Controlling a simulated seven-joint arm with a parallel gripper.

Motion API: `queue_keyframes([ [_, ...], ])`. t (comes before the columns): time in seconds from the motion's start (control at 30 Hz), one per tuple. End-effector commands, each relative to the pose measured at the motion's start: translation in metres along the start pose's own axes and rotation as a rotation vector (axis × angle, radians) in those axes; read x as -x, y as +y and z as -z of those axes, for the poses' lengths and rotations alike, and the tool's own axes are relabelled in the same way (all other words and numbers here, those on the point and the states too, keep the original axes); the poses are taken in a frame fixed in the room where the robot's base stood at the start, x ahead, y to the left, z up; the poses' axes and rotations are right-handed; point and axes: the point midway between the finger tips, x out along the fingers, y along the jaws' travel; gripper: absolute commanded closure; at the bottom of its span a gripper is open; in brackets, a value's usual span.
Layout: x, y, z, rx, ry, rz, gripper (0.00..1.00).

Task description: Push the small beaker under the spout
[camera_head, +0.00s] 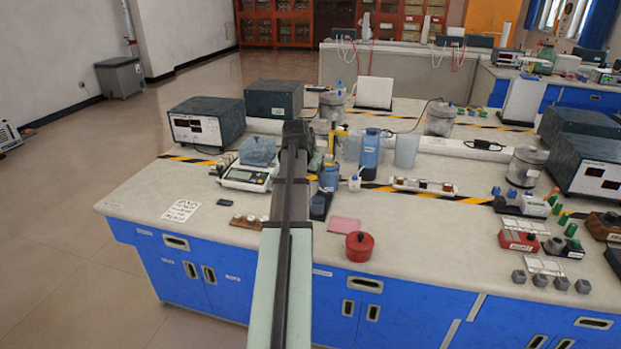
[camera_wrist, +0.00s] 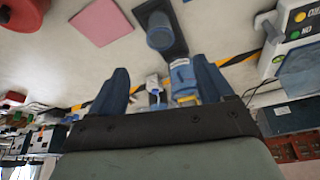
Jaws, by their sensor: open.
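My gripper (camera_head: 298,130) reaches over the bench in the head view, seen from behind. In the wrist view its two dark blue fingers (camera_wrist: 160,66) are apart. A blue cylindrical vessel (camera_head: 330,178) stands by a black base; the wrist view shows a blue cylinder (camera_wrist: 160,32) over a black plate (camera_wrist: 178,48), beyond the fingertips. I cannot tell which vessel is the small beaker. No spout can be made out clearly.
A balance (camera_head: 245,178) with a blue object on it stands left of my arm. A blue bottle (camera_head: 371,152) and a clear beaker (camera_head: 406,150) stand right. A pink pad (camera_head: 344,225) and a red pot (camera_head: 360,246) lie near the front edge.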

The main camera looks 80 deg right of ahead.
Motion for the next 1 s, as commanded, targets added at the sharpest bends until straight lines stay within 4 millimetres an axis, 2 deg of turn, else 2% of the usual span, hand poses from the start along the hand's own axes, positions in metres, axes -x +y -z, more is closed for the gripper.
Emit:
queue_keyframes([
  [0.27,-0.02,0.0,0.0,0.001,-0.002,-0.001,0.2],
  [0.8,-0.103,-0.001,0.0,0.001,-0.002,-0.001,0.2],
  [1.0,-0.126,0.0,0.0,0.001,-0.001,0.0,0.2],
])
